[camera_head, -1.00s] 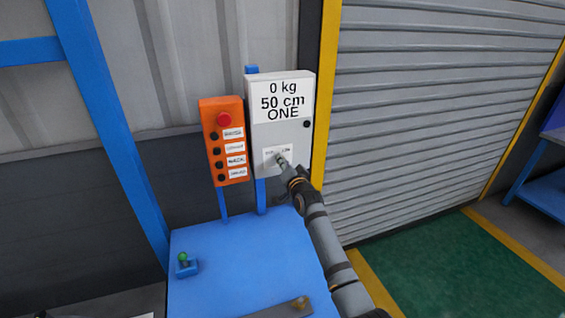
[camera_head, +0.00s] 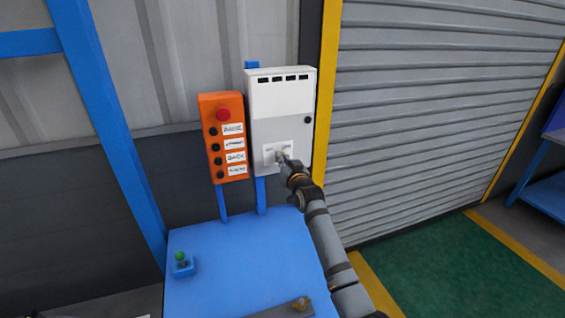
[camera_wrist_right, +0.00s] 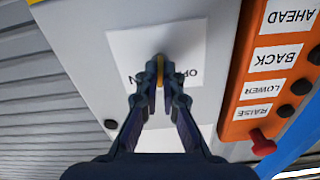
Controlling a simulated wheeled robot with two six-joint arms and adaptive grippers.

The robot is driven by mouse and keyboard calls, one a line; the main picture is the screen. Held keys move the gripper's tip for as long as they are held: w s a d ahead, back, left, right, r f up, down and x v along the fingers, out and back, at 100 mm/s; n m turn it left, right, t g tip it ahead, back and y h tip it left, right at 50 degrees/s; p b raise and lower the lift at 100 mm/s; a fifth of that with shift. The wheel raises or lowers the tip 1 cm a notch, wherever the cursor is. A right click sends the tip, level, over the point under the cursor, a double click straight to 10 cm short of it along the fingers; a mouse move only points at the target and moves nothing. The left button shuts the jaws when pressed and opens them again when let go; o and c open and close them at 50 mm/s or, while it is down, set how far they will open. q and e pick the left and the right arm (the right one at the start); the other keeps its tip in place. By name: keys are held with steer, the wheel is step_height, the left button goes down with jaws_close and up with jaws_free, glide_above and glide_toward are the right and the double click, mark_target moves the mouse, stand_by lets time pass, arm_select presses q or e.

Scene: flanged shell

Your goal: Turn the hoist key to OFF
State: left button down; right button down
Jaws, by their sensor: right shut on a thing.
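The hoist key sits on the white label plate of a grey control box (camera_head: 282,118). My right gripper (camera_head: 283,162) reaches up to this plate in the head view. In the right wrist view my right gripper (camera_wrist_right: 160,88) is shut on the key (camera_wrist_right: 159,64), a small brass-coloured piece upright between the fingertips. The label (camera_wrist_right: 192,42) behind it shows part of the word OFF at its right side; the other word is mostly hidden by the fingers. My left gripper is not in view.
An orange pendant (camera_head: 223,137) with a red button and several labelled black buttons hangs close left of the box. A grey roller shutter (camera_head: 430,100) is at right.

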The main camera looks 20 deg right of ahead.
steer(key=n+b, duration=0.1)
steer(key=n, duration=0.4)
steer(key=n+b, duration=0.2)
steer(key=n, duration=0.3)
steer(key=shift+a+f, duration=0.15)
steer(key=shift+n, duration=0.4)
steer(key=c, duration=1.5)
jaws_free()
steer(key=s, duration=1.2)
steer(key=shift+d, duration=0.2)
